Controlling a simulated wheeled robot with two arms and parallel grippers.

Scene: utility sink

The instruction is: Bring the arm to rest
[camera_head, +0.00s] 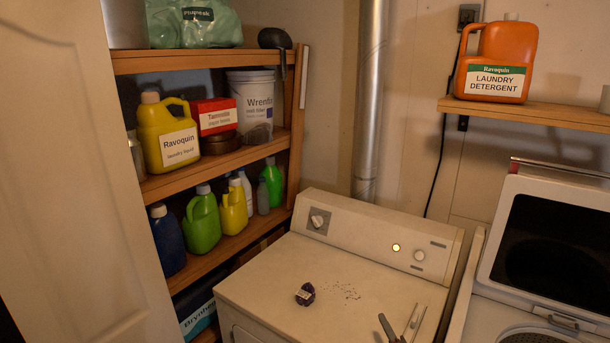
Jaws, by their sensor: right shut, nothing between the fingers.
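My right gripper (388,328) shows only as a small dark grey tip at the bottom edge, over the front right part of the white dryer's top (270,285). It is shut and nothing shows in it. Most of the gripper and the arm behind it are outside the picture. A small dark purple item with a pale label (305,294) lies on the dryer top to the left of the gripper, apart from it. My left gripper is not in view.
A light narrow fitting (413,322) sits just right of the gripper. Dark specks (346,291) lie on the dryer top. A wooden shelf unit (215,163) with bottles stands left, an open washer (552,250) right. Orange detergent (497,62) stands on a wall shelf (545,114).

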